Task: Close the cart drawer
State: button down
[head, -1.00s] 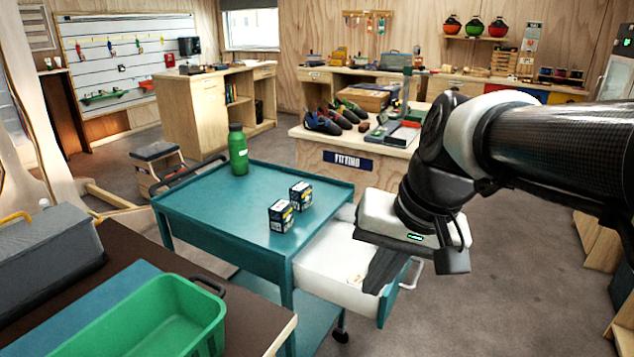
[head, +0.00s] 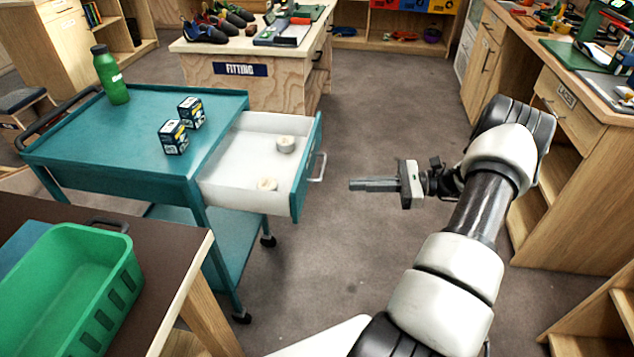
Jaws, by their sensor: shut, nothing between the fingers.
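The teal cart (head: 95,152) stands at the left centre in the head view. Its drawer (head: 232,180) is pulled out to the right, with a white inside, a teal front (head: 305,170) and a pale bar handle (head: 318,168). Two round whitish rolls (head: 285,144) lie in the drawer. My gripper (head: 352,185) is shut and empty, just right of the handle and apart from it, with its fingers pointing left towards the drawer front.
A green bottle (head: 112,78) and two small dark boxes (head: 174,138) stand on the cart top. A green bin (head: 75,290) sits on a table at the lower left. The fitting bench (head: 250,85) is behind. Wooden drawers (head: 565,110) line the right. Floor around my gripper is clear.

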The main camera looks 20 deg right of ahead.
notch_tip(320, 180, down, 2)
jog(key=d+m+t, duration=0.2)
jog(key=b, duration=0.2)
send_near(305, 183)
jog(key=x, duration=0.6)
jog(key=shift+w+a+f, duration=0.1)
jog(key=shift+w+f, duration=0.05)
jog(key=shift+w, duration=0.05)
jog(key=shift+a, duration=0.1)
